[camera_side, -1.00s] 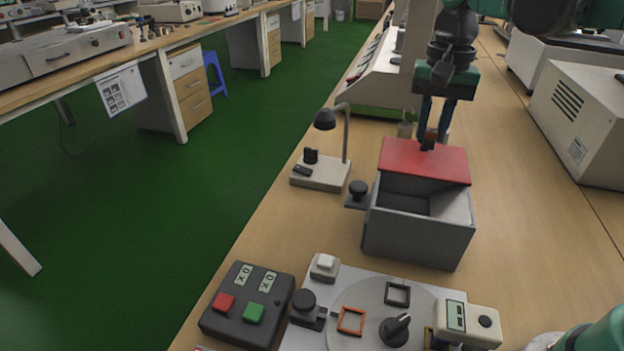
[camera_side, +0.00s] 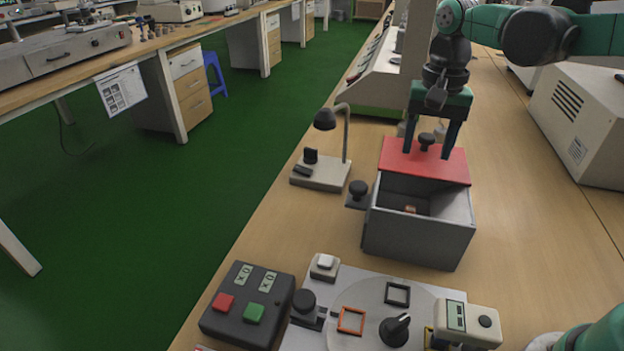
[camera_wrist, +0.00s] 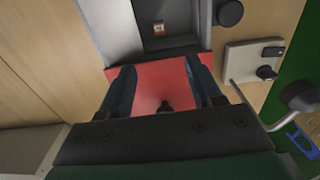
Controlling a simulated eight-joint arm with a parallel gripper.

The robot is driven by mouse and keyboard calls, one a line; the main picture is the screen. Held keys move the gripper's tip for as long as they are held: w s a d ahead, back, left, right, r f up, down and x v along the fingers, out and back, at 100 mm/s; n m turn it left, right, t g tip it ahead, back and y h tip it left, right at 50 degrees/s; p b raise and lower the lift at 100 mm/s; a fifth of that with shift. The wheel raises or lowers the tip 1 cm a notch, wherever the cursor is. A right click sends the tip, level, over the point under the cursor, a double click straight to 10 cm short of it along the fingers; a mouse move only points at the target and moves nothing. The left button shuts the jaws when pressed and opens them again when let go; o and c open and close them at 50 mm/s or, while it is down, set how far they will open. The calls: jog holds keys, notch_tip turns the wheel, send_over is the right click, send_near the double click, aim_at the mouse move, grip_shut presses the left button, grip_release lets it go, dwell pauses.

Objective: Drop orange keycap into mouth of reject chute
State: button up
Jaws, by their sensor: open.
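The grey open-topped box (camera_side: 415,240), which looks like the reject chute, stands on the bench with a red plate (camera_side: 398,158) along its far side. A small orange-brown piece (camera_side: 410,209), probably the orange keycap, lies low inside the box; it also shows in the wrist view (camera_wrist: 158,28), with a pale face. My gripper (camera_side: 427,155) is open and empty over the red plate, its fingers either side of the plate's black knob (camera_side: 426,139). I cannot tell whether the fingertips touch the plate.
A small lamp (camera_side: 325,120) on a pale base stands left of the box. A black knob (camera_side: 358,188) sticks out at the box's left side. In front are a turntable panel (camera_side: 372,300) with orange and black frames, and a button box (camera_side: 247,303). Bench right of the box is clear.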

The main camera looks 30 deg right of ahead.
notch_tip(320, 180, up, 6)
jog(key=shift+f, duration=0.2)
dwell(0.3)
jog(key=s+a+f+n+t, duration=0.2)
jog(key=s+f+n+t, duration=0.4)
jog(key=n, duration=0.3)
jog(key=shift+f+t, duration=0.6)
jog(key=shift+f, duration=0.3)
jog(key=shift+o, duration=0.2)
